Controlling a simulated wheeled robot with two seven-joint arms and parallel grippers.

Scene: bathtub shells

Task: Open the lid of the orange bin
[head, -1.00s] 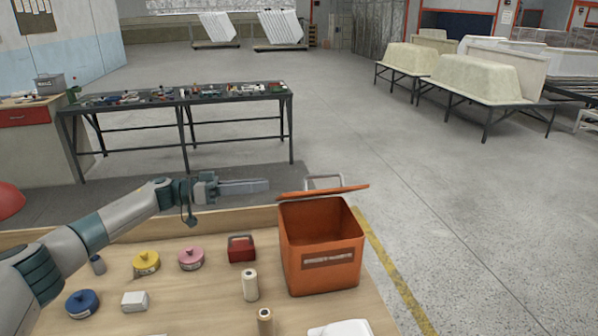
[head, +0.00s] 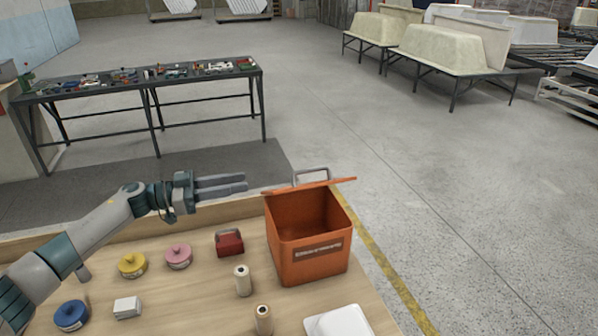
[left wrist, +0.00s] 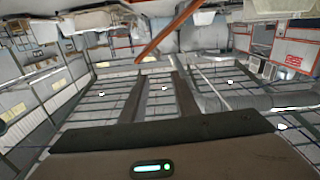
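The orange bin (head: 308,262) stands on the wooden table with its front facing me. Its lid (head: 325,185) is raised at the back, seen nearly edge-on, with a grey handle behind it. The inside of the bin shows below the lid. My left gripper (head: 246,183) is just left of the lid's left end, at about its height, apart from it and empty. Its two fingers show a gap, also in the left wrist view (left wrist: 158,80). There the lid (left wrist: 168,35) shows as an orange strip beyond the fingers. My right gripper is not in view.
On the table are a red box (head: 229,243), pink (head: 178,257), yellow (head: 132,265) and blue (head: 71,315) round items, a white block (head: 127,307), two rolls (head: 243,281) and a white object (head: 338,322). A cluttered workbench (head: 140,83) stands behind.

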